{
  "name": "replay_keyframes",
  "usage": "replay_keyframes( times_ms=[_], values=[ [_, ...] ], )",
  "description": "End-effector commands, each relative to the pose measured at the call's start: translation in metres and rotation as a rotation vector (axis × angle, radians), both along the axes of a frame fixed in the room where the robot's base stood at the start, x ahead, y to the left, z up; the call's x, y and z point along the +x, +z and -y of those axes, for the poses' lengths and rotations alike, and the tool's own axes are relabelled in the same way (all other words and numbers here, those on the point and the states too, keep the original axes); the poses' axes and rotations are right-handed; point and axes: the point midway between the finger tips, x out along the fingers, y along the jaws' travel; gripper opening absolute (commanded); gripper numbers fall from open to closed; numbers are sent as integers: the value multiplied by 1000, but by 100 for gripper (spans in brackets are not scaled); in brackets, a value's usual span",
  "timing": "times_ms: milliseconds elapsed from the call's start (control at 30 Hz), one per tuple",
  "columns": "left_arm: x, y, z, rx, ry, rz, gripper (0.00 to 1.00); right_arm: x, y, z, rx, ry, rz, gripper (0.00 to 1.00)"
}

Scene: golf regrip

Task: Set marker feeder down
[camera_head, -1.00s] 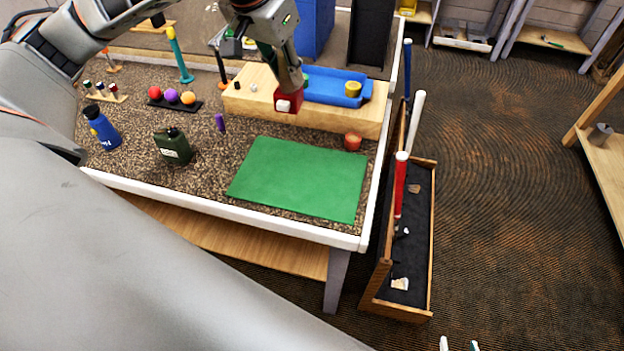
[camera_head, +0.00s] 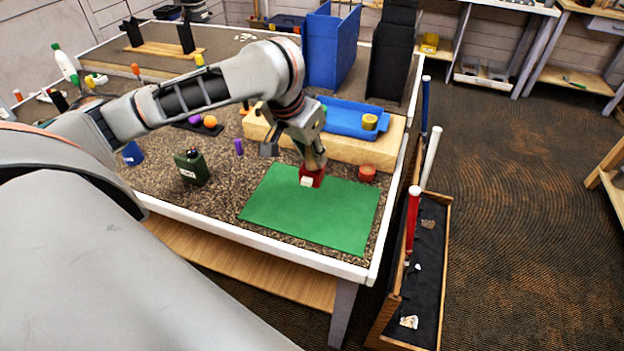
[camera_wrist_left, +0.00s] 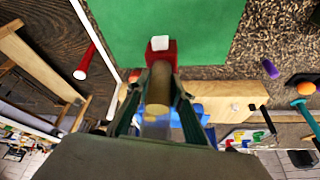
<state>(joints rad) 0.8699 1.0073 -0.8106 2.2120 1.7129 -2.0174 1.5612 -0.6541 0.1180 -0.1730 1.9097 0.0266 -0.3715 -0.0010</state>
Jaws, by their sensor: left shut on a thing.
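The marker feeder (camera_head: 312,175) is a small red block with a white piece on its front. My left gripper (camera_head: 313,160) is shut on it from above. It hangs low over the back part of the green mat (camera_head: 300,220), near the mat's rear edge. I cannot tell whether it touches the mat. In the left wrist view the red block (camera_wrist_left: 161,56) shows beyond the fingers with its white piece over the green mat (camera_wrist_left: 205,25). A tan cylinder (camera_wrist_left: 157,90) appears between the fingers there. My right gripper is not in view.
Behind are a wooden block (camera_head: 385,150) and a blue tray (camera_head: 345,118) with a yellow roll (camera_head: 370,121). A dark green canister (camera_head: 191,168) stands left. The mat's front is clear.

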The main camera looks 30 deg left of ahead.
Motion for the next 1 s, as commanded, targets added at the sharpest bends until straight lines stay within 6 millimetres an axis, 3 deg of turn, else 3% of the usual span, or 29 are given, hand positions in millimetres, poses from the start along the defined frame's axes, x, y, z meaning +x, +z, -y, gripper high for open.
replay_keyframes(
  times_ms=[100,600,1000],
  values=[
    [-1,-24,1,-2,0,-6,0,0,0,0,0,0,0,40],
    [0,-77,1,-2,0,-3,0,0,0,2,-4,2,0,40],
    [0,-84,0,0,1,0,0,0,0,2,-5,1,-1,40]
  ],
)
